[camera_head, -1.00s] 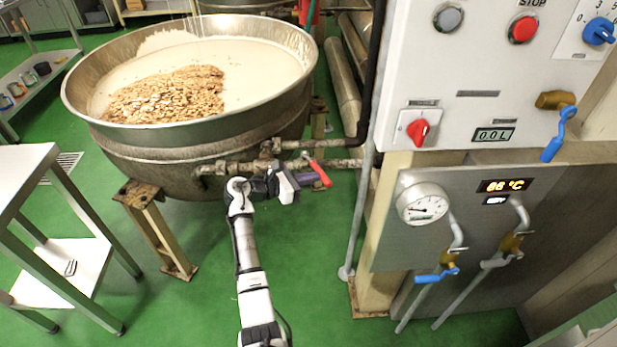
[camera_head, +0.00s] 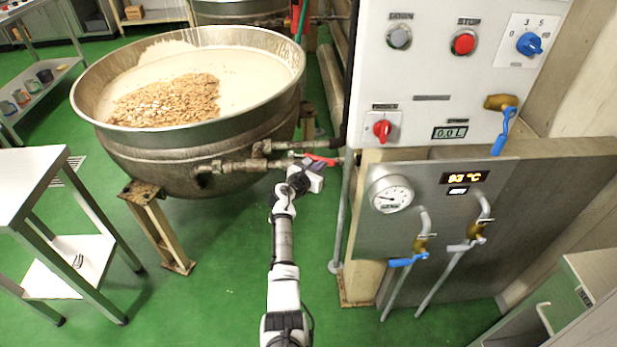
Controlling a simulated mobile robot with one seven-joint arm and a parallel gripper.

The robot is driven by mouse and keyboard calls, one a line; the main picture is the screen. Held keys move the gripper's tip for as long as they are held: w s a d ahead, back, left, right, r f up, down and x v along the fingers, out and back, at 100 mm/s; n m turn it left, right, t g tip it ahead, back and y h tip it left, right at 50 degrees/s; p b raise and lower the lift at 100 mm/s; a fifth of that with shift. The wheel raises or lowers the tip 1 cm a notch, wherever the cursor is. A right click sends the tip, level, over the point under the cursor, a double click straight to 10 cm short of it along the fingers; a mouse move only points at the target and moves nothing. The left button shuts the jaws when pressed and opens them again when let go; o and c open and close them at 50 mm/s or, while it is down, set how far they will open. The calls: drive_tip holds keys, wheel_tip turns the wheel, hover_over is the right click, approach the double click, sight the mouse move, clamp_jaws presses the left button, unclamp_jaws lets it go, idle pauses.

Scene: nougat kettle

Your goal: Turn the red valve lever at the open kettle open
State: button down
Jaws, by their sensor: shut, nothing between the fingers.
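The open kettle (camera_head: 165,150) is a wide steel bowl holding a pale mass with a heap of nuts, at the upper left. A pipe with fittings (camera_head: 240,165) runs from its side toward the control cabinet. The red valve lever (camera_head: 322,160) sits on this pipe and lies nearly along it, tilted slightly. My gripper (camera_head: 318,174) is just below the lever, shut and empty. I cannot tell whether its fingers touch the lever. The valve body is partly hidden behind the pipework and my gripper.
The control cabinet (camera_head: 430,80) with buttons and a red knob stands to the right. Below it is a steel panel (camera_head: 450,215) with a gauge and blue-handled taps. A steel table (camera_head: 30,180) stands left. The green floor between is clear.

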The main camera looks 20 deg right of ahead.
drive_tip(key=shift+n+t+y, duration=0.6)
drive_tip(key=shift+n+t, duration=0.1)
drive_tip(key=shift+t, duration=0.1)
drive_tip(key=shift+r+x, duration=0.25)
drive_tip(key=shift+x, duration=1)
drive_tip(key=shift+r+x, duration=0.2)
drive_tip(key=shift+x, duration=1)
drive_tip(key=shift+w+d+b, duration=0.25)
drive_tip(key=shift+b, duration=0.1)
drive_tip(key=shift+r, duration=0.1)
drive_tip(key=shift+s, duration=0.1)
